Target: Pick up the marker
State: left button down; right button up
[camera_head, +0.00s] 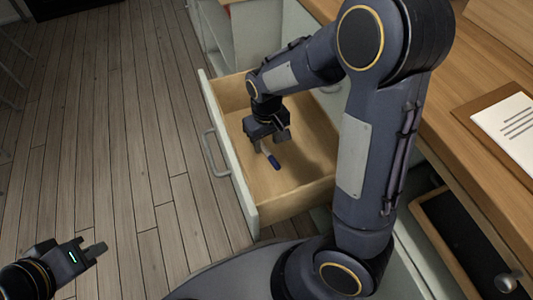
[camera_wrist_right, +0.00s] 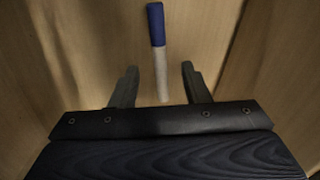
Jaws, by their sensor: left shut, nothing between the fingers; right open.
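The marker (camera_head: 272,160), with a blue cap and a pale body, lies on the floor of the open drawer (camera_head: 221,132). In the right wrist view the marker (camera_wrist_right: 157,40) stands lengthwise in the picture, its blue end away from me and its pale end between the fingertips. My right gripper (camera_head: 270,144) is inside the drawer, above the marker's pale end. Its two fingers (camera_wrist_right: 158,84) are open, one on each side of the marker, and neither touches it. My left gripper (camera_head: 92,251) is shut and empty, over the floor at lower left.
The drawer's walls stand around my right gripper, with its handle (camera_head: 213,154) on the front panel. A wooden countertop (camera_head: 448,105) runs along the right, with a clipboard and paper (camera_head: 510,125) on it. Open wooden floor (camera_head: 130,140) lies to the left.

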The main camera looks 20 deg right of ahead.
aim_at(266, 150)
notch_tip(266, 150, down, 3)
jog(key=shift+f+b, duration=0.15)
jog(key=shift+b, duration=0.45)
grip_shut()
